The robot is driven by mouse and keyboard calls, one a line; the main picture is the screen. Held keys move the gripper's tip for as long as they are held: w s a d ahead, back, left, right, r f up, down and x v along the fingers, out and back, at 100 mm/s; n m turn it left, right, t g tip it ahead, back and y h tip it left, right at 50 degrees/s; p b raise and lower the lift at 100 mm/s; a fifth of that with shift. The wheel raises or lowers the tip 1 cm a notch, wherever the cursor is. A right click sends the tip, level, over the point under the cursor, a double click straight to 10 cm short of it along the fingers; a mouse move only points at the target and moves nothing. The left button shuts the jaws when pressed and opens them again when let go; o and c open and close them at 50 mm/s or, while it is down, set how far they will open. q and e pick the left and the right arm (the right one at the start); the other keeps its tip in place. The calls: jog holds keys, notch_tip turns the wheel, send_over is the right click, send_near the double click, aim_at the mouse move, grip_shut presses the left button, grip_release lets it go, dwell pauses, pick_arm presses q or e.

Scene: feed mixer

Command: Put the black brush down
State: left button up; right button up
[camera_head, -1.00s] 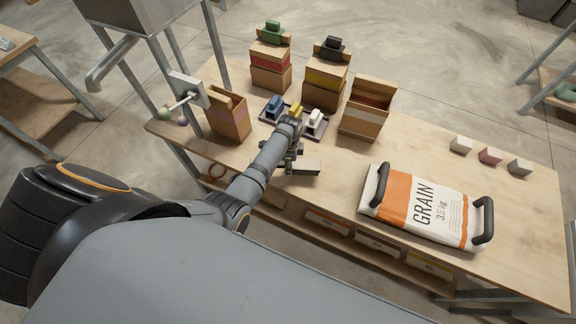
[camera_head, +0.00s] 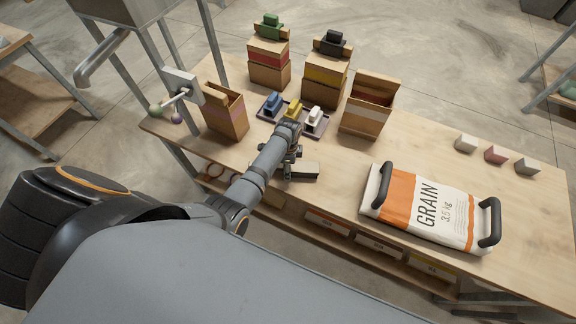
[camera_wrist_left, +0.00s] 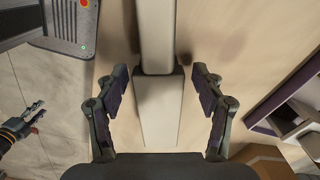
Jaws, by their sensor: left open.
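The brush (camera_head: 303,170) lies near the table's front edge in the head view, a pale block with a dark side. In the left wrist view a long pale body (camera_wrist_left: 160,105) runs between the fingers, with a narrower bar above a wider block; its dark part hardly shows there. My left gripper (camera_head: 292,150) is open over it. In the left wrist view its two fingers (camera_wrist_left: 160,95) stand apart, one each side, with a clear gap to the pale body. What looks like my right gripper (camera_wrist_left: 36,116) shows small and distant at the left edge of that view.
Behind the gripper is a tray (camera_head: 265,115) with blue, yellow and white pieces. Open boxes (camera_head: 225,118) (camera_head: 362,125) flank it. A grain bag (camera_head: 425,205) with dark handles lies to the right. Small blocks (camera_head: 496,155) stand at the far right. The table between is clear.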

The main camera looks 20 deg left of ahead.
pick_arm(q)
jog(key=shift+r, duration=0.3)
notch_tip(320, 180, up, 12)
jog(key=shift+b, duration=0.3)
jog(key=shift+f, duration=0.1)
